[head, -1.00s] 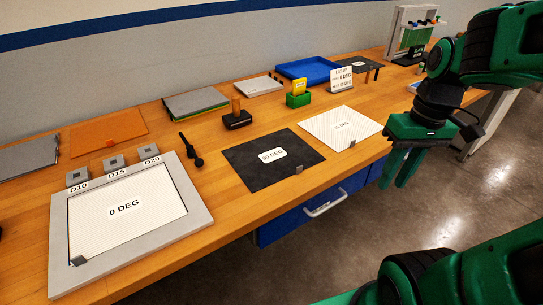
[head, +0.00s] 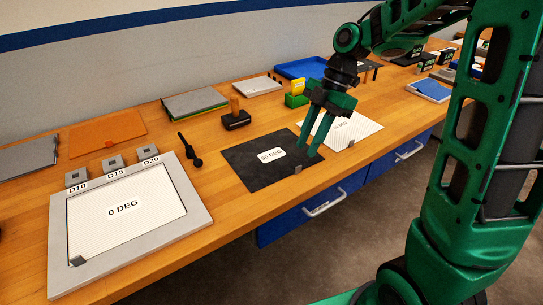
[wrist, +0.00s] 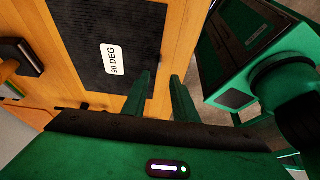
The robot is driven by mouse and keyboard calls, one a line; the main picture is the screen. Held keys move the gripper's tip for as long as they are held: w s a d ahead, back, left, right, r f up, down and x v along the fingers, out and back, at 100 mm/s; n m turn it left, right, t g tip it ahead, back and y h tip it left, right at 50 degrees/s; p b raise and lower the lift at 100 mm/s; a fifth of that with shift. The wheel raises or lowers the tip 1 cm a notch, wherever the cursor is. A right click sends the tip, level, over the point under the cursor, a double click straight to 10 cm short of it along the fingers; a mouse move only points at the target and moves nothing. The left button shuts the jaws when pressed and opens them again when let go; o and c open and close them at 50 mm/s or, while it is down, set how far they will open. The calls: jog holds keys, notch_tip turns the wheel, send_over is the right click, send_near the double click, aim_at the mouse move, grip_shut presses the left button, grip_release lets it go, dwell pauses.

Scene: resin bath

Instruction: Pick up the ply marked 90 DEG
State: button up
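The ply marked 90 DEG (head: 255,172) is a black sheet with a white label, lying flat on the wooden bench. A small grey tab (head: 297,169) sits at its front right edge. In the wrist view the ply (wrist: 85,50) fills the upper left, its label reading sideways. My gripper (head: 307,150) is open and empty, with its green fingers pointing down over the right side of the ply in the head view. In the wrist view the fingertips (wrist: 163,85) are near the ply's edge. I cannot tell their exact height above it.
A white ply (head: 352,132) lies right of the black one, partly hidden by my gripper. The 0 DEG ply (head: 130,225) lies in a grey frame (head: 190,185) at left. A black roller (head: 236,120) and green box (head: 296,101) stand behind. A drawer handle (head: 326,205) sticks out below.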

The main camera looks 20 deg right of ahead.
jog(key=shift+x, duration=3.45)
jog(key=shift+w, duration=0.1)
grip_shut()
